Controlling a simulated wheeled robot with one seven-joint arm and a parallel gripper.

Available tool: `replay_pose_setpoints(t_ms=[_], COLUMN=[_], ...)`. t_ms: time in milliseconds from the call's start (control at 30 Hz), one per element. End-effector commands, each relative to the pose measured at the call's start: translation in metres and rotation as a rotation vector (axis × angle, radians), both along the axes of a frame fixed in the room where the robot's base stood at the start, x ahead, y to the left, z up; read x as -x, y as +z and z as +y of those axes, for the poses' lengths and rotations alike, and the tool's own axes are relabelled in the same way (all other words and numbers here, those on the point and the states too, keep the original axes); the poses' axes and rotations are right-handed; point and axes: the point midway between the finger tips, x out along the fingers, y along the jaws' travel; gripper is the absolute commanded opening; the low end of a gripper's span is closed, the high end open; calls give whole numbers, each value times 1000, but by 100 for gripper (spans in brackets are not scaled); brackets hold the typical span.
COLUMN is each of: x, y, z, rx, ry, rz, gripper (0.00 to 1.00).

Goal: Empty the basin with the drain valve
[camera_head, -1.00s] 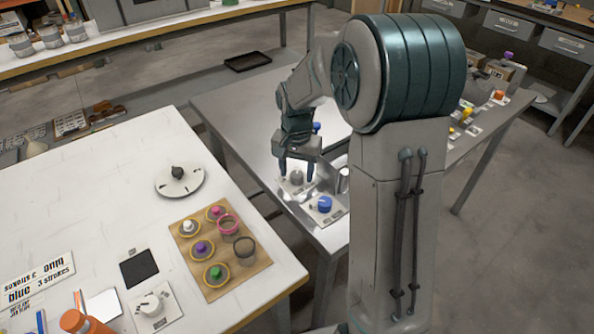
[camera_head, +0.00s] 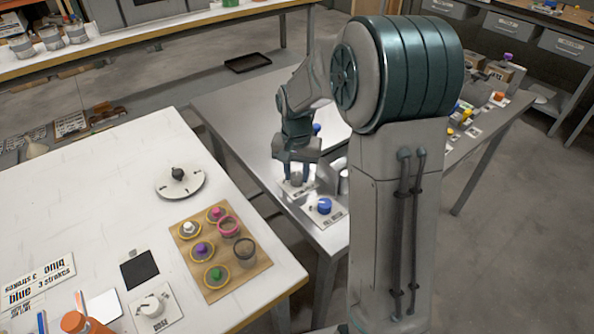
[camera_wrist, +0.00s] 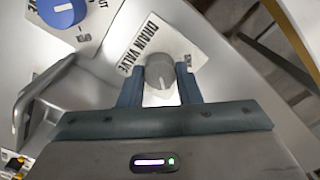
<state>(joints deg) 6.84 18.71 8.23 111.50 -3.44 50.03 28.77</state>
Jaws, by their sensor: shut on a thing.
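The drain valve is a grey knob (camera_wrist: 159,72) on a white plate (camera_wrist: 150,40) lettered "DRAIN VALVE" in the wrist view. My gripper (camera_wrist: 158,80) is shut on this knob, with one finger on each side. In the head view my gripper (camera_head: 297,180) is down at the metal table, and its fingers mostly hide the knob. A blue knob (camera_wrist: 62,10) on its own white plate stands beside the drain valve; it also shows in the head view (camera_head: 324,206). The basin's inside and its contents cannot be made out; my arm hides part of the metal table.
A white table (camera_head: 90,190) stands at the left, with a wooden board (camera_head: 243,284) of several cups and a round dial plate (camera_head: 180,187). A curved metal part (camera_wrist: 35,90) rises left of my gripper in the wrist view. More coloured knobs lie behind my arm.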

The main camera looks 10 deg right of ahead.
Motion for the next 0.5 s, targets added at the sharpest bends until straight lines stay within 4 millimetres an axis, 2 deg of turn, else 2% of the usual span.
replay_pose_setpoints(t_ms=[500], x=[-1], y=[2], z=[0], rx=[-1], ry=[456], rz=[-1], gripper=[8])
